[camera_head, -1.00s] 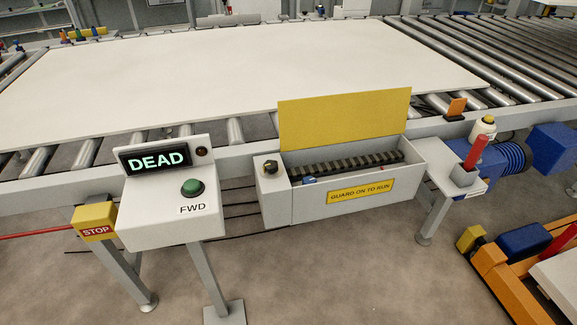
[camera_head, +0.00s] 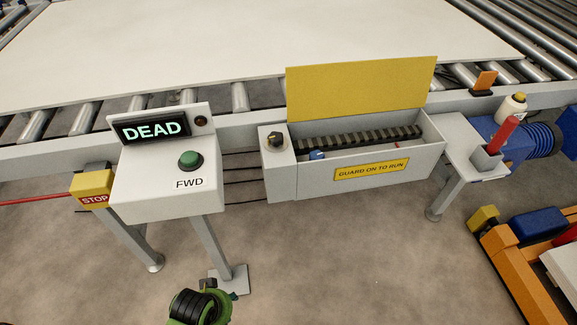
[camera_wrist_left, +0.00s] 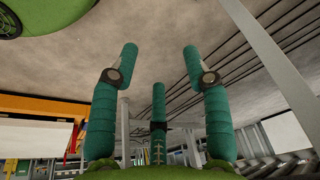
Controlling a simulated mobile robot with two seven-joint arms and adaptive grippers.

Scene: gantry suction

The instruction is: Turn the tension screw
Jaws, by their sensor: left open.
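An open grey guard box (camera_head: 390,177) with a raised yellow lid (camera_head: 360,88) is fixed to the front of the conveyor. A toothed dark belt or chain (camera_head: 360,138) runs inside it. A small blue knob (camera_head: 316,155) sits at the box's left inside, probably the tension screw; its lower part is hidden by the front wall. My left gripper (camera_wrist_left: 160,62) is open and empty in the left wrist view, its teal fingers spread and touching nothing. A green and black part of my arm (camera_head: 200,305) shows low in the head view, well below the box. My right gripper is not in view.
A control box (camera_head: 165,190) with a "DEAD" display (camera_head: 156,129), green FWD button (camera_head: 190,161) and yellow STOP box (camera_head: 92,190) stands left. A black rotary knob (camera_head: 275,140) tops the guard box's left end. A red-handled tool (camera_head: 503,134) stands right. Floor ahead is clear.

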